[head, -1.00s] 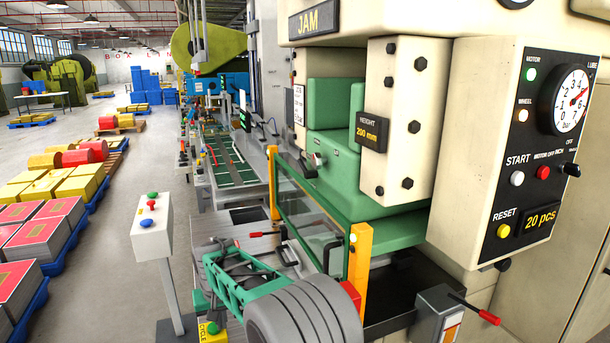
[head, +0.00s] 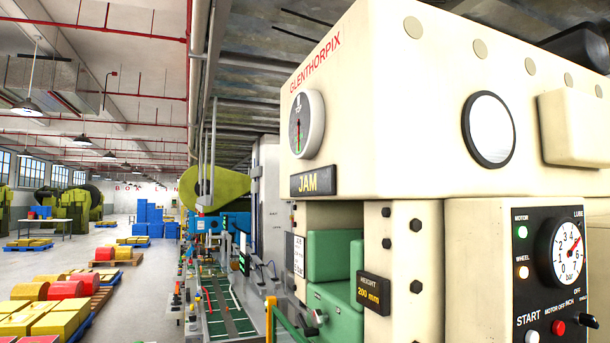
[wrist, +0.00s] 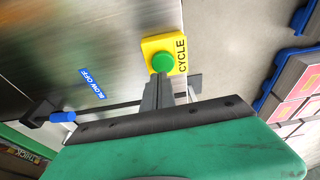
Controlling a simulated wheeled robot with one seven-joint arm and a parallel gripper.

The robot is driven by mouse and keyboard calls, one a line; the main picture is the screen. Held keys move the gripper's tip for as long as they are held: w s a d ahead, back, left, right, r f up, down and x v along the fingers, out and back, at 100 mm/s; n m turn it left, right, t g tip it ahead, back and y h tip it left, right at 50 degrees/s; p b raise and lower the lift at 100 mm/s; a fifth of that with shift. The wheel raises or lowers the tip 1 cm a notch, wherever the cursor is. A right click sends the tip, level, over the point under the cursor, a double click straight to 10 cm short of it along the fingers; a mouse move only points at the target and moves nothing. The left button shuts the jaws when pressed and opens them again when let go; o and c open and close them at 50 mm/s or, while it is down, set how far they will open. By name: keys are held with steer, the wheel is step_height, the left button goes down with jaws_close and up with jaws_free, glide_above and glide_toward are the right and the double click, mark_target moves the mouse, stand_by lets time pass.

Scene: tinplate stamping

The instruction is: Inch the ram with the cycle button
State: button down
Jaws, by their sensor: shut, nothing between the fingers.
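The cycle button is a green cap (wrist: 162,62) on a yellow box (wrist: 155,43) marked CYCLE, in the wrist view. My gripper (wrist: 158,80) is shut and empty, with its fingertips right at the near edge of the green cap. I cannot tell whether they touch it. The green ram (head: 335,256) shows in the press opening in the head view, beside the HEIGHT 200 mm plate (head: 372,293). A round dial (head: 306,124) with a needle sits above the JAM sign (head: 317,181). My gripper and the button are outside the head view.
A blue-tipped BLOW OFF lever (wrist: 62,116) lies left of my gripper in the wrist view. The control panel (head: 540,285) has a lit green motor lamp (head: 522,232), a pressure gauge (head: 567,253) and a black selector (head: 588,320). Stacked goods (head: 50,320) stand on pallets at left.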

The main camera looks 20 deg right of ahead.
steer(key=p+v, duration=0.1)
steer(key=v, duration=0.1)
steer(key=w+p+v, duration=0.1)
steer(key=v, duration=0.1)
steer(key=shift+r+p, duration=0.3)
steer(key=shift+r, duration=0.05)
steer(key=shift+s+d+r, duration=0.2)
steer(key=shift+r, duration=0.15)
steer(key=s+d+r, duration=0.4)
steer(key=s+r, duration=0.1)
steer(key=s, duration=0.3)
steer(key=s+d+r, duration=0.4)
steer(key=s, duration=0.3)
steer(key=s+d+f, duration=0.1)
steer(key=s, duration=0.7)
steer(key=s+d+f+t, duration=0.1)
steer(key=s+d, duration=0.1)
steer(key=s, duration=0.7)
steer(key=shift+d+f, duration=0.2)
steer(key=shift+f, duration=0.2)
